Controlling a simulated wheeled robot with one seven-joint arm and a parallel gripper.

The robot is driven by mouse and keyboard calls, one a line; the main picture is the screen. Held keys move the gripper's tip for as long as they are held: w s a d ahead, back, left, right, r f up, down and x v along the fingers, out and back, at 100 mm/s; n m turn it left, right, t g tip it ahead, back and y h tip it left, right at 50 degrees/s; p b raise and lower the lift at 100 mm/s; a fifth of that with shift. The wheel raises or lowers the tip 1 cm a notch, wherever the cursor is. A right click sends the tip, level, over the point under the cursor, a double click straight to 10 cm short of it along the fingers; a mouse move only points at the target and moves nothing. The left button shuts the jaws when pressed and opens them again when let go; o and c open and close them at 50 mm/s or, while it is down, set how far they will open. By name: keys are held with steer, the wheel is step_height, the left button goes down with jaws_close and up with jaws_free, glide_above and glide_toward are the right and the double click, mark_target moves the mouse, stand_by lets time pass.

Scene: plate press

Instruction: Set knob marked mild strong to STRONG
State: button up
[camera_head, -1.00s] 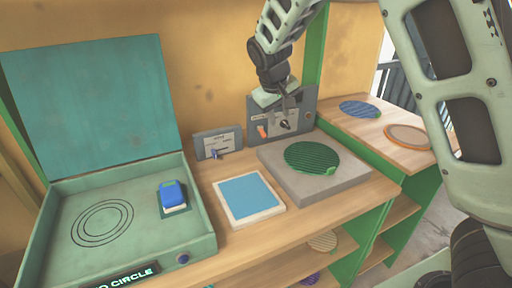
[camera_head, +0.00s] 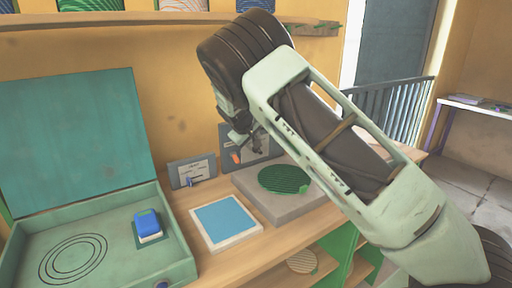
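A grey panel (camera_head: 230,145) stands upright at the back of the bench, behind the grey block with the green disc. An orange lever (camera_head: 236,157) shows on it. The panel's dark knob is mostly hidden behind my arm, and its marking cannot be read. My gripper (camera_head: 256,146) is small and partly hidden by my arm, in front of the larger panel. Whether it touches the knob or is open cannot be told.
A green ribbed disc (camera_head: 284,179) lies on a grey block (camera_head: 268,204). A blue-topped tray (camera_head: 226,221) lies left of it. An open teal case (camera_head: 100,262) holds a blue stamp-like block (camera_head: 147,224). A shelf (camera_head: 150,18) runs above.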

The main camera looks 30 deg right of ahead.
mark_target(258, 150)
steer(key=x, duration=0.5)
steer(key=shift+w+d+f, duration=0.1)
steer(key=shift+d+f, duration=0.1)
steer(key=shift+f, duration=0.05)
jaws_close()
